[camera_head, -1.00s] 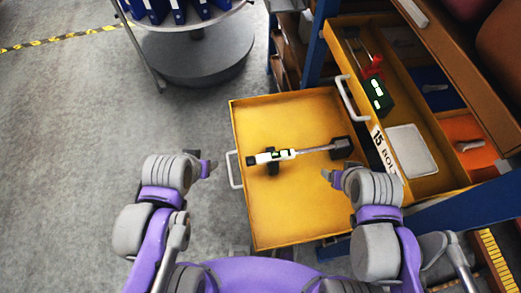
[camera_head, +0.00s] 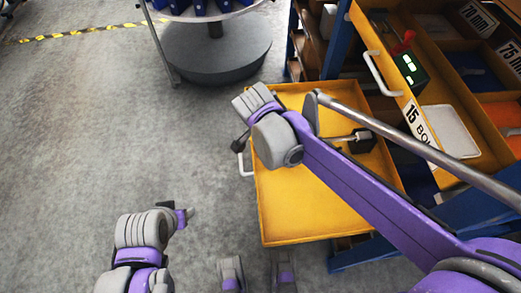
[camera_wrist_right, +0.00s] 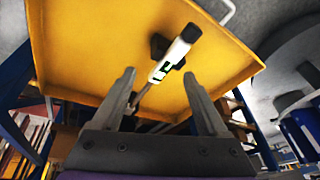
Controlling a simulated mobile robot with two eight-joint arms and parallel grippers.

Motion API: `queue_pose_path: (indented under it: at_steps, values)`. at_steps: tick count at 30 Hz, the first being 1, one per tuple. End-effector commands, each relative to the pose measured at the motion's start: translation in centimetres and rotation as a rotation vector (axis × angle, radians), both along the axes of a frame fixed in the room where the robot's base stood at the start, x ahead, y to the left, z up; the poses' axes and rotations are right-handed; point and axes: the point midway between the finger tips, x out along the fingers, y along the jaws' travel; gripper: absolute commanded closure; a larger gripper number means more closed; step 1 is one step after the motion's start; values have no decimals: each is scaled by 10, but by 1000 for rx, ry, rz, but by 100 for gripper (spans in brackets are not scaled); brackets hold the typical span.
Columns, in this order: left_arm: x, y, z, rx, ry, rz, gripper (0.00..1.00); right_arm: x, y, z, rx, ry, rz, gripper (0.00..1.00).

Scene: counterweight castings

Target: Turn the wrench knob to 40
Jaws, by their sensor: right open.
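The wrench's black head (camera_head: 362,140) and part of its metal shaft lie over the yellow drawer (camera_head: 315,215) in the head view. My right arm hides its handle there. In the right wrist view the white wrench handle (camera_wrist_right: 174,56) with a green display shows, its dark knob end (camera_wrist_right: 192,33) at the top. A black support sits beside the handle. My right gripper (camera_wrist_right: 158,76) is open, its fingers on either side of the wrench in that view. Contact cannot be told. My left gripper (camera_head: 186,216) is left of the drawer, away from the wrench; its jaw opening is unclear.
A higher open drawer (camera_head: 387,77) on the right holds a green box (camera_head: 410,70) and a pale tray (camera_head: 450,130). The yellow drawer's white handle (camera_head: 244,165) sticks out at its left. A round stand (camera_head: 215,52) is behind. The floor at left is clear.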

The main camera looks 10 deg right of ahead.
Motion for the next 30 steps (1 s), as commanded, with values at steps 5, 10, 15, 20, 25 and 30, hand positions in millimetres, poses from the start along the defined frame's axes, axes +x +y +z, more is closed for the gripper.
queue_pose_path:
  at_steps: [5, 10, 15, 20, 25, 30]
  values:
    - [-1, 0, -28, 0, 9, 0, 42, 36, 42, -35, -21, -69, -269, 24]
    - [-1, 0, -39, 0, 13, 0, 42, 51, 65, -50, -31, -131, -429, 24]
    - [-1, 0, -43, 0, 14, 0, 42, 57, 69, -60, -35, -153, -482, 24]
    - [-1, 0, -49, 0, 16, 0, 42, 62, 59, -81, -34, -154, -486, 24]
    - [-1, 0, -57, 0, 19, 0, 42, 69, 46, -112, -34, -153, -485, 24]
    - [-1, 0, -64, 0, 21, 0, 42, 74, 36, -136, -34, -152, -484, 24]
